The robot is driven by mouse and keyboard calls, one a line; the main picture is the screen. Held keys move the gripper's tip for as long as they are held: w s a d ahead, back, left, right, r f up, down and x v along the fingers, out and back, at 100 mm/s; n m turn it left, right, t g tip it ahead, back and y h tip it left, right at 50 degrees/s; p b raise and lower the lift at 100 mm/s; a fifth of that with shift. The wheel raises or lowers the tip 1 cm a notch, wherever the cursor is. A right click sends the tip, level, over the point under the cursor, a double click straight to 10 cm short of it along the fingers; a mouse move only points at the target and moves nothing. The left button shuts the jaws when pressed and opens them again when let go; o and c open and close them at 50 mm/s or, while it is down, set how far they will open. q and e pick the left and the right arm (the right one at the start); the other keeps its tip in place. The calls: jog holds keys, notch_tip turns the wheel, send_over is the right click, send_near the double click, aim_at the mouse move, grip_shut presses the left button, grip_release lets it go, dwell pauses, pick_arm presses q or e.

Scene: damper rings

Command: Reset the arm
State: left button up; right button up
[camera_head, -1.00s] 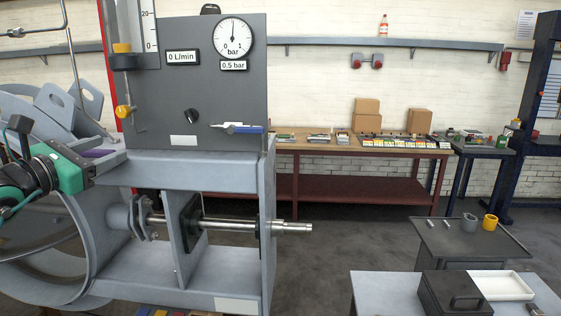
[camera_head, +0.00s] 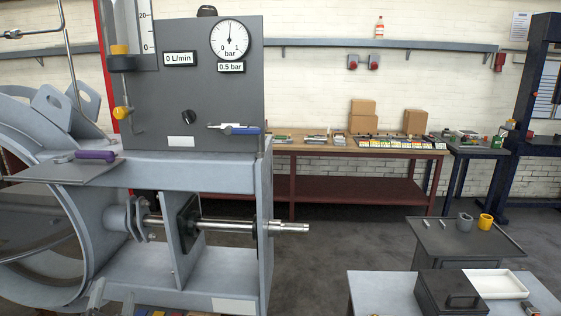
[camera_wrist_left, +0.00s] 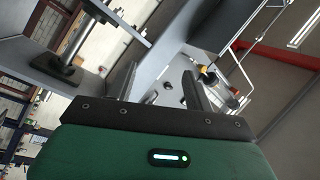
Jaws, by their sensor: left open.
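My left gripper (camera_wrist_left: 160,88) is open in the left wrist view, its two dark fingers apart with nothing held between them. The green gripper body fills the bottom of that view. In the head view, only what look like its fingertips (camera_head: 112,299) show at the lower left edge, below the grey machine frame (camera_head: 200,172). The rest of the left arm is out of the head view. A purple-handled tool (camera_head: 95,155) lies on the dark plate (camera_head: 60,170) at the machine's left. My right gripper is not in view.
A metal shaft (camera_head: 285,227) sticks out of the machine's right side. A gauge panel (camera_head: 205,90) stands above. At the lower right are a dark table (camera_head: 440,238) with grey and yellow cups, a black box (camera_head: 452,295) and a white tray (camera_head: 497,284). Open floor lies between.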

pick_arm(q)
jog(key=s+d+f+n+g+h, duration=0.15)
jog(key=s+f+g, duration=0.3)
jog(key=f, duration=0.45)
jog(key=s+d+f+n+g, duration=0.1)
jog(key=s+f+n+g, duration=0.3)
jog(key=f, duration=0.4)
jog(key=s+d+f+g+h, duration=0.2)
jog(key=s+d+f+g, duration=0.25)
jog(key=s, duration=0.35)
jog(key=s+d+f+g+h, duration=0.25)
jog(key=s+f, duration=0.25)
jog(key=s, duration=0.3)
notch_tip(320, 180, down, 33)
jog(key=s+g, duration=0.1)
jog(key=g, duration=0.1)
jog(key=s+a+f, duration=0.2)
jog(key=s+f, duration=1.5)
jog(key=s, duration=0.2)
jog(key=shift+a+f+g, duration=0.35)
jog(key=shift+a, duration=0.05)
